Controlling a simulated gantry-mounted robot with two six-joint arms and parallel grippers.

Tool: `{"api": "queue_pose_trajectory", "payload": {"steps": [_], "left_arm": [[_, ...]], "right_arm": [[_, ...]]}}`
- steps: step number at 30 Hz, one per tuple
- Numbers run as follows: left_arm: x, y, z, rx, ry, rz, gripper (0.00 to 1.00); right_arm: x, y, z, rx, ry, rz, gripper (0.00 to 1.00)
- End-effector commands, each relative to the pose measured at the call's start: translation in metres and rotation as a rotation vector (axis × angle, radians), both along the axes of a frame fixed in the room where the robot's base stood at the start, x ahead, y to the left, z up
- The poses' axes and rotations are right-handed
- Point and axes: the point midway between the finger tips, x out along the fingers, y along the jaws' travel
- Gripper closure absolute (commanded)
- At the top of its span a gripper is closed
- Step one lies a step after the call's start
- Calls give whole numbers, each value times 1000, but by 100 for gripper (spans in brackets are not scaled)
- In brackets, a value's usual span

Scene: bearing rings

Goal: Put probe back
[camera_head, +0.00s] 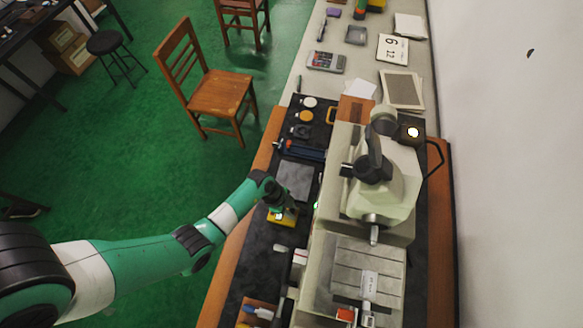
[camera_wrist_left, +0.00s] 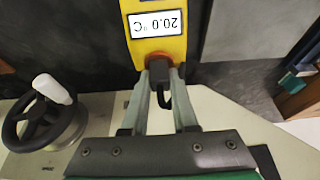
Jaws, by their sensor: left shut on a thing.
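A yellow meter with a display reading 20.0 °C (camera_wrist_left: 157,25) is at the top middle of the left wrist view. In the head view the yellow meter (camera_head: 284,223) is on the dark bench mat, just below my left gripper (camera_head: 281,205). In the left wrist view my left gripper (camera_wrist_left: 161,75) is shut on a small dark piece, apparently the probe (camera_wrist_left: 158,70), at the meter's reddish end. A dark loop hangs between the fingers. I cannot tell whether the probe touches the meter. My right gripper is not in view.
A large beige machine (camera_head: 385,195) stands right of the meter. A black handwheel (camera_wrist_left: 40,120) is at the left in the wrist view. A grey plate (camera_head: 295,180) lies behind the meter. A box of small items (camera_head: 258,312) is at the front. Bare mat lies left of the machine.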

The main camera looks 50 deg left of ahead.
Motion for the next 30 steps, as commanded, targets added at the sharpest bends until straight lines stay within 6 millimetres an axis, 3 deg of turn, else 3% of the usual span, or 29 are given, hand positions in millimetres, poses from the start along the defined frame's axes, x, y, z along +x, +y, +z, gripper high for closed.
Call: {"api": "queue_pose_trajectory", "payload": {"steps": [26, 27, 30], "left_arm": [[0, 0, -6, 0, 0, 0, 100], [0, 0, -6, 0, 0, 0, 72], [0, 0, -6, 0, 0, 0, 53]], "right_arm": [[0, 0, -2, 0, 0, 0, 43], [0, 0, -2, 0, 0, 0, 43], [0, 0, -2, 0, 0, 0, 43]]}}
